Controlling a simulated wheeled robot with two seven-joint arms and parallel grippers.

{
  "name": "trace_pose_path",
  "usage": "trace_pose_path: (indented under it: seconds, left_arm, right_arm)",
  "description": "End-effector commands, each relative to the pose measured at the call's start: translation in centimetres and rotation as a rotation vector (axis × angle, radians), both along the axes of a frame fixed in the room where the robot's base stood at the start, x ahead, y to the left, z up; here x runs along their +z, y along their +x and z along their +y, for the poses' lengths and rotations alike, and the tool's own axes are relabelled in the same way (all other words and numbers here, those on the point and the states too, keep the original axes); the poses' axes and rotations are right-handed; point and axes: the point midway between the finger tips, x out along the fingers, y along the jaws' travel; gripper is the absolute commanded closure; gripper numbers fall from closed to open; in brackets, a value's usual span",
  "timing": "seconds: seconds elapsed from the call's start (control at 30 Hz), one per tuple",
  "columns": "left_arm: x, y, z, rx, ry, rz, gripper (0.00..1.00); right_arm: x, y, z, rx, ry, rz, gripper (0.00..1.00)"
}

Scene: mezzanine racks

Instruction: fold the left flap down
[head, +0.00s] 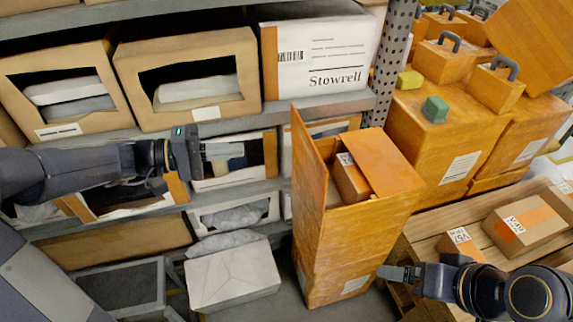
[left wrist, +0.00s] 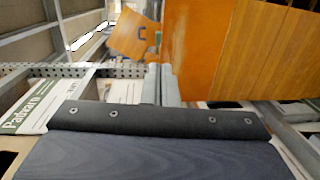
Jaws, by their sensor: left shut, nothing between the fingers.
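A tall orange box (head: 335,245) stands in the middle of the head view. Its left flap (head: 308,155) stands up along the left side of the opening. Another flap (head: 385,160) lies over the right part of the top. A small brown parcel (head: 350,182) shows inside, partly covered. My left gripper (head: 222,151) is shut and empty, to the left of the upright flap and apart from it. In the left wrist view its fingers (left wrist: 160,85) are together, with an orange panel (left wrist: 192,45) just beyond to the right. My right gripper (head: 395,273) is low at the box's right side; its finger gap cannot be made out.
A grey rack with cartons (head: 190,80) and a white Stowrell box (head: 320,55) stands behind my left arm. Orange cases (head: 440,130) are stacked at the right back. A wooden pallet (head: 425,240) with parcels (head: 525,225) lies right. A white parcel (head: 235,277) sits low, left of the box.

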Motion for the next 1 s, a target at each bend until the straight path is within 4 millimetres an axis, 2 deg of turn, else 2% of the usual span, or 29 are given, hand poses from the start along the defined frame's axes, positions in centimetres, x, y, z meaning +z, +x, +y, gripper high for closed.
trace_pose_path:
  seconds: [0.03,0.1,0.23,0.37,0.8,1.0]
  left_arm:
    - [-2.1,1.6,0.2,0.018,-0.047,-0.005,1.00]
    - [-2.8,3.0,0.4,0.041,-0.093,-0.018,1.00]
    - [-3.1,4.1,0.4,0.061,-0.131,-0.031,1.00]
    - [-2.8,4.5,-0.8,0.060,-0.132,-0.033,1.00]
    - [-2.5,7.2,-9.4,0.058,-0.131,-0.030,1.00]
    - [-2.5,8.1,-11.8,0.061,-0.130,-0.030,1.00]
  right_arm:
    - [-1.7,0.0,0.0,0.000,0.000,0.000,0.13]
    - [-2.2,0.0,0.0,0.000,0.000,0.000,0.13]
    - [-2.4,0.0,0.0,0.000,0.000,-0.001,0.13]
    - [-2.3,0.0,0.0,0.000,0.000,-0.001,0.13]
    - [-2.3,0.0,0.0,0.000,0.000,-0.001,0.13]
    - [-2.3,0.0,0.0,0.000,0.000,0.000,0.13]
